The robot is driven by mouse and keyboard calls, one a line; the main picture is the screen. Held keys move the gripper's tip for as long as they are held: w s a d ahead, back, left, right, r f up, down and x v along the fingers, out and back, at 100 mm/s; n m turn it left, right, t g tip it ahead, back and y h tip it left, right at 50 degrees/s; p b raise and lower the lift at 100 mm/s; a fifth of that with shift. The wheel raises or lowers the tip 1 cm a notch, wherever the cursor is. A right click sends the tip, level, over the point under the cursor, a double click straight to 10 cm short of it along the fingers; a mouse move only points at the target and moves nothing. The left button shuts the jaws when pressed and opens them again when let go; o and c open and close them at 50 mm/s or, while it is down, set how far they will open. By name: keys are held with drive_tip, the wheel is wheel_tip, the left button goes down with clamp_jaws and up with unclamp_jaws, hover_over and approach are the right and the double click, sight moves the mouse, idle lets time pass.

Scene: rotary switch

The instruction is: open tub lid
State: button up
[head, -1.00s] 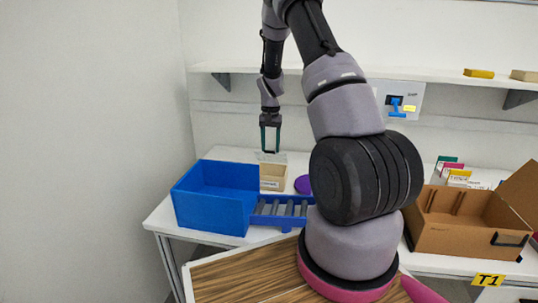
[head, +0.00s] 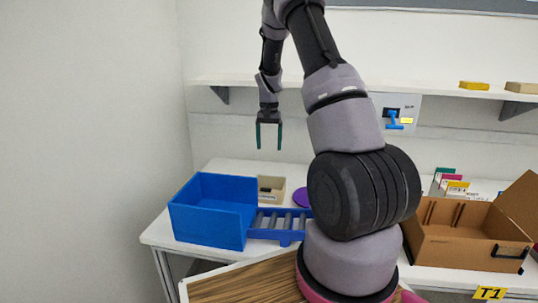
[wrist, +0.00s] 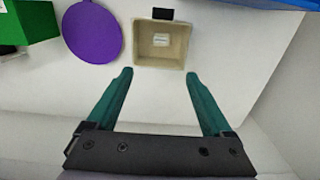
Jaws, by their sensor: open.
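A small beige tub (head: 276,183) stands on the white table, just right of the blue bin. In the wrist view the tub (wrist: 177,62) shows its open inside, with a white label in it and a black tab (wrist: 163,14) at its rim. I cannot make out a lid on its top. My gripper (head: 269,147) points down above the tub, clear of it. In the wrist view my gripper's green fingers (wrist: 158,74) are spread wide with nothing between them.
A blue bin (head: 208,222) stands left of the tub, with a blue roller rack (head: 277,226) in front. A purple disc (head: 302,197) lies to the right. A cardboard box (head: 455,232) stands farther right. A shelf (head: 350,88) runs along the back wall.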

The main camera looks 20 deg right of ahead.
wheel_tip(320, 180, up, 5)
idle(0.6)
